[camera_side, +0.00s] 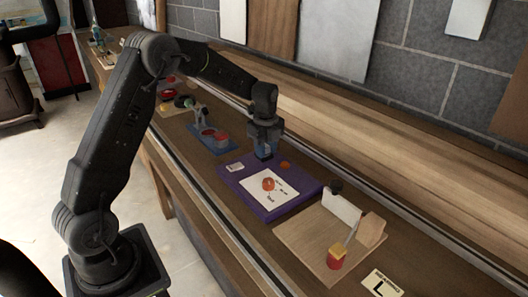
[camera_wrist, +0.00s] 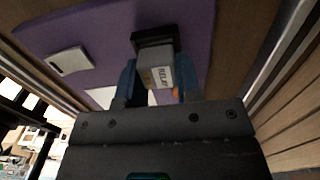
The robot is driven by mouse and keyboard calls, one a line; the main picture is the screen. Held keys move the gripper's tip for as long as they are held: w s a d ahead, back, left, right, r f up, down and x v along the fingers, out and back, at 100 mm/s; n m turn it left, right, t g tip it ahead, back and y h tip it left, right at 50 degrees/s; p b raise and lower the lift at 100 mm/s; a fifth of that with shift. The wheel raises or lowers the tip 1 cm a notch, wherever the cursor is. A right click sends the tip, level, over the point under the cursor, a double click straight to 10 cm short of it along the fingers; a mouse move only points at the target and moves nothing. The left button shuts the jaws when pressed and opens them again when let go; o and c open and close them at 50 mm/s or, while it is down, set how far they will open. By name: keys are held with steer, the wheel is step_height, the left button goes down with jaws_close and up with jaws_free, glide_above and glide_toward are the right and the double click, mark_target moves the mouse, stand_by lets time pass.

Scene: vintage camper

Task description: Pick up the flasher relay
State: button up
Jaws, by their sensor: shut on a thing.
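The flasher relay (camera_wrist: 160,73) is a small grey box with a label reading "RELAY" in the wrist view. My gripper (camera_wrist: 158,88) is shut on it, with one blue finger on each side. A black block (camera_wrist: 152,37) lies right at the relay's far end; I cannot tell whether the relay is joined to it. In the side view my gripper (camera_side: 264,153) points down at the back part of the purple mat (camera_side: 238,183). The relay is mostly hidden there by the fingers.
A white card (camera_side: 283,193) with an orange-red round piece (camera_side: 268,184) lies on the mat. A small white box (camera_side: 235,167) is at its left. A wooden tray (camera_side: 300,250) with a red and yellow item (camera_side: 336,258) stands right. A blue mat (camera_side: 208,147) with parts lies left.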

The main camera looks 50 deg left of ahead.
steer(key=shift+c, duration=0.7)
steer(key=shift+r, duration=0.1)
